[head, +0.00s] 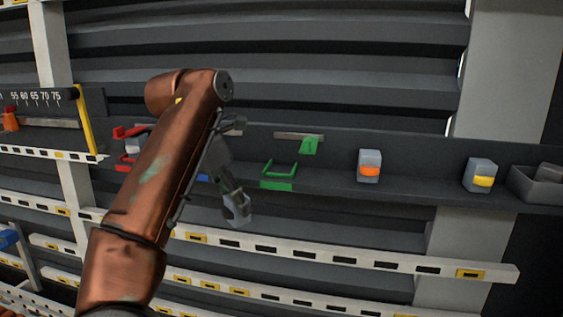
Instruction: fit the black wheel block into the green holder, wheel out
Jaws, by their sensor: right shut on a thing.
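The green holder (279,183) is an open green frame on the dark shelf, right of centre, with a green tag (310,145) standing behind it. My right gripper (236,203) hangs at the shelf's front, left of the holder and a little lower. It is shut on a small grey block, the wheel block (238,214), held clear of the holder. Its wheel and black part cannot be made out at this size. My copper arm covers the shelf to the left. My left gripper is not in view.
A grey block with an orange mark (368,166) and one with a yellow mark (480,175) stand to the right. A grey bin (540,185) is at the far right. A red holder (130,132) and a blue piece (203,177) show beside my arm. Slotted white rails (340,260) run below.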

